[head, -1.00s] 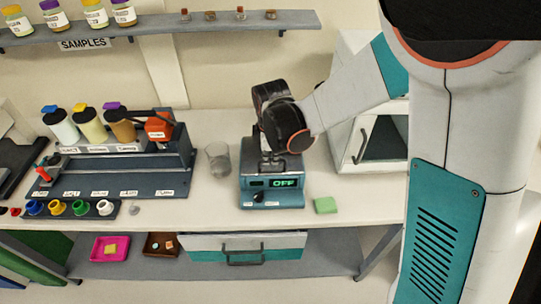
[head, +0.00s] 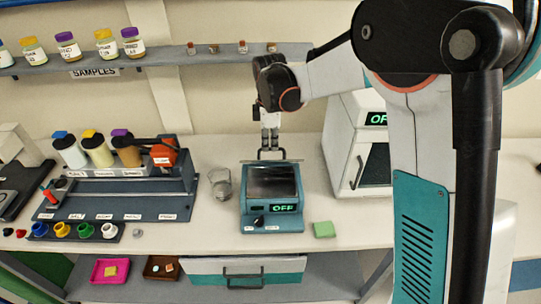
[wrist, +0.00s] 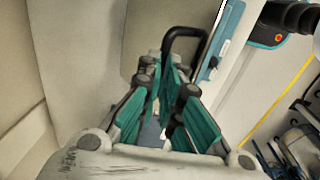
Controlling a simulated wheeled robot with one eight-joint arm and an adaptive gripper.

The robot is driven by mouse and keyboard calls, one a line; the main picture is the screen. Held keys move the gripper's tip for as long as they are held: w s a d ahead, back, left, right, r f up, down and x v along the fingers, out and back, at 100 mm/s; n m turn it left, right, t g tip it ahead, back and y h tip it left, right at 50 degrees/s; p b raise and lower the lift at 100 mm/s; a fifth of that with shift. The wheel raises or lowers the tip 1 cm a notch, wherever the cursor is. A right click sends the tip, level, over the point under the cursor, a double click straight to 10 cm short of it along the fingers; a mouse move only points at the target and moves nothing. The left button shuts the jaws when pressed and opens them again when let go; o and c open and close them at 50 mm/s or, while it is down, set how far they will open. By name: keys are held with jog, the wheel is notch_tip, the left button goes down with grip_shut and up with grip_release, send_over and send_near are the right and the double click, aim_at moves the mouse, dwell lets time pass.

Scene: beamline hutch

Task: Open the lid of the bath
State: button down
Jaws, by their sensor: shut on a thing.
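The bath (head: 272,222) is a teal box on the bench with a green OFF display and a knob on its front. Its dark inside shows through the top. Its lid (head: 272,161) is raised at the back edge and seen nearly edge-on, with a black loop handle (head: 271,153). My gripper (head: 270,146) points down above the back of the bath, shut on the lid handle. In the wrist view the black handle (wrist: 184,36) rises by the teal fingers of my gripper (wrist: 172,100). The fingers partly hide the grip.
A glass beaker (head: 221,186) stands close left of the bath, and a green sponge (head: 324,229) lies at its front right. A rack with bottles (head: 110,172) is further left. A white oven-like cabinet (head: 350,140) stands at the right. The sample shelf (head: 165,60) runs along the wall.

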jog(key=w+g, duration=0.4)
jog(key=w, duration=0.5)
jog(key=shift+w+d+p, duration=0.35)
jog(key=shift+w, duration=0.05)
jog(key=c, duration=1.8)
grip_release()
jog(key=shift+o, duration=0.5)
jog(key=shift+w+f+g, duration=0.3)
jog(key=shift+w+f, duration=0.15)
jog(key=shift+w, duration=0.4)
jog(key=s+v, duration=0.1)
jog(key=v, duration=1.1)
jog(key=shift+r, duration=0.5)
